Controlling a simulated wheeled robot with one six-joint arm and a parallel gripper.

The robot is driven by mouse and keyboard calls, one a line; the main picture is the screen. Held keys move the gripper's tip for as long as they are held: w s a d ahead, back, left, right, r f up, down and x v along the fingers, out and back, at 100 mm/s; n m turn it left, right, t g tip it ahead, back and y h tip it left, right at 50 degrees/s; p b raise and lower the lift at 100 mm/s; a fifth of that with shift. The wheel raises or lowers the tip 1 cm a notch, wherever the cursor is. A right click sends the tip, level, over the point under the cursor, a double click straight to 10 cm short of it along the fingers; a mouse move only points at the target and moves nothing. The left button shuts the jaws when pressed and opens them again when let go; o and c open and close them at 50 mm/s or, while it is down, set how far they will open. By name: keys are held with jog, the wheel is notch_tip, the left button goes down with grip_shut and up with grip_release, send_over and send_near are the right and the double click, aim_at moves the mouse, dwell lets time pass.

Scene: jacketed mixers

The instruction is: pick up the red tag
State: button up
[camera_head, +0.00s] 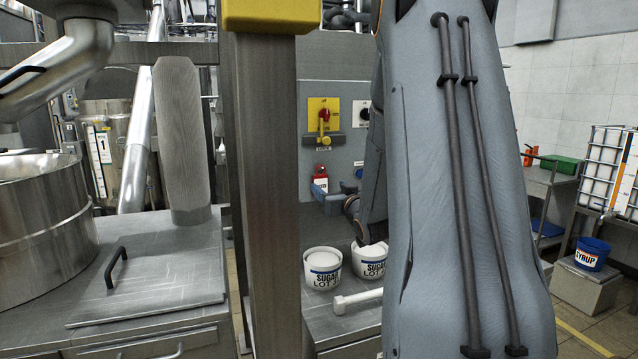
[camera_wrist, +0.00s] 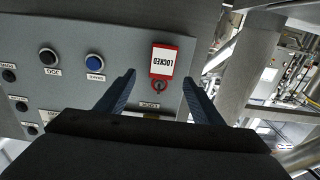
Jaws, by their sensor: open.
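The red tag (camera_wrist: 164,62) hangs on a grey control panel in the wrist view, with a white label reading LOCKED and a small ring or lock at one end. In the head view the red tag (camera_head: 320,176) shows on the panel below a yellow switch plate. My gripper (camera_wrist: 160,92) is open and empty, its two blue fingers spread towards the panel. The tag appears between the finger lines and beyond the tips, apart from them. In the head view my arm hides most of the gripper.
The panel carries a blue button (camera_wrist: 94,62), a black button (camera_wrist: 48,56) and a yellow switch plate (camera_head: 323,125). Two white sugar tubs (camera_head: 322,268) (camera_head: 370,263) stand on the metal bench below. A steel post (camera_head: 268,190) stands left of my arm.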

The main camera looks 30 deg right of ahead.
aim_at(321, 182)
jog(key=shift+f+p+x, duration=0.1)
jog(key=shift+p+x, duration=0.5)
jog(key=shift+x, duration=0.75)
jog(key=shift+f+p+x, duration=0.15)
jog(key=shift+p+x, duration=0.4)
jog(key=shift+x, duration=0.8)
jog(key=shift+a, duration=0.15)
jog(key=c, duration=1.1)
jog(key=shift+r, duration=0.15)
